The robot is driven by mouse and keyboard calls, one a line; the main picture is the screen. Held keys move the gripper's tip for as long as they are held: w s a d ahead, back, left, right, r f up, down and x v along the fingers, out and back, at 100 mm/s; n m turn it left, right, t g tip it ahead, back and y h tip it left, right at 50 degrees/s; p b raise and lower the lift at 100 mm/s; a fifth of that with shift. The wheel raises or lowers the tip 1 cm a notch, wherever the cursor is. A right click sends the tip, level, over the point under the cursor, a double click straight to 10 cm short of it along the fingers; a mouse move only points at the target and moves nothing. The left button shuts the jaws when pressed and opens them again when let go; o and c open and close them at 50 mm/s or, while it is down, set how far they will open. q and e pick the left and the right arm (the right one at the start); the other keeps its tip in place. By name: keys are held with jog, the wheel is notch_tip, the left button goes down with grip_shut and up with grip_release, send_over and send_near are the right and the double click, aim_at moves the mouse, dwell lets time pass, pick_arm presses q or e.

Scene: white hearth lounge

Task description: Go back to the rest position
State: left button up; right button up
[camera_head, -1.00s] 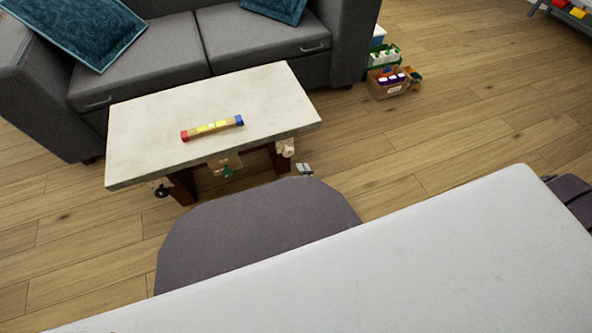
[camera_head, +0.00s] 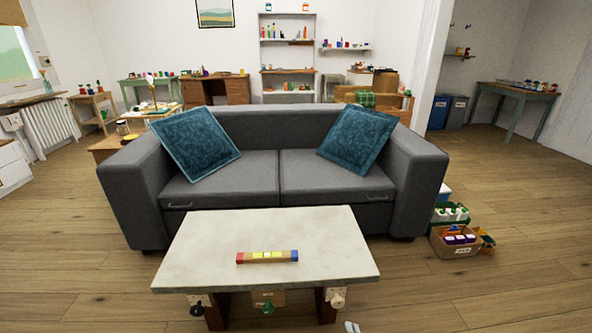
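Neither of my grippers nor my arms can be made out in the head view. A low table with a pale stone-like top (camera_head: 205,250) stands in front of me. A bar (camera_head: 267,257) with a red end, yellow middle parts and a blue end lies flat on the table, with nothing holding it.
A grey sofa (camera_head: 235,182) with two teal cushions stands behind the table. A cardboard box (camera_head: 455,243) and a green crate (camera_head: 450,213) stand on the floor right of the sofa. Open wooden floor (camera_head: 520,235) lies to the right. Shelves (camera_head: 288,55) and desks line the back wall.

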pick_arm(q)
jog(key=a+r+g+y, duration=0.2)
jog(key=a+r+y, duration=0.2)
jog(key=a+r, duration=0.5)
jog(key=shift+s+a+r+g+p, duration=0.15)
jog(key=shift+a+r+g+p, duration=0.2)
jog(key=shift+r, duration=0.35)
pick_arm(e)
jog(key=s+d+r+m+g, duration=0.2)
jog(key=s+r+m+g, duration=0.3)
jog(key=s+r+g, duration=0.2)
jog(key=s+d+r+m+g, duration=0.2)
jog(key=s+r+m+g, duration=0.3)
jog(key=s+r, duration=0.6)
jog(key=shift+g, duration=1.1)
pick_arm(q)
jog(key=shift+w+d+f+p, duration=0.15)
jog(key=shift+w+f+p, duration=0.05)
jog(key=shift+p, duration=0.35)
pick_arm(e)
jog(key=shift+w+f, duration=0.2)
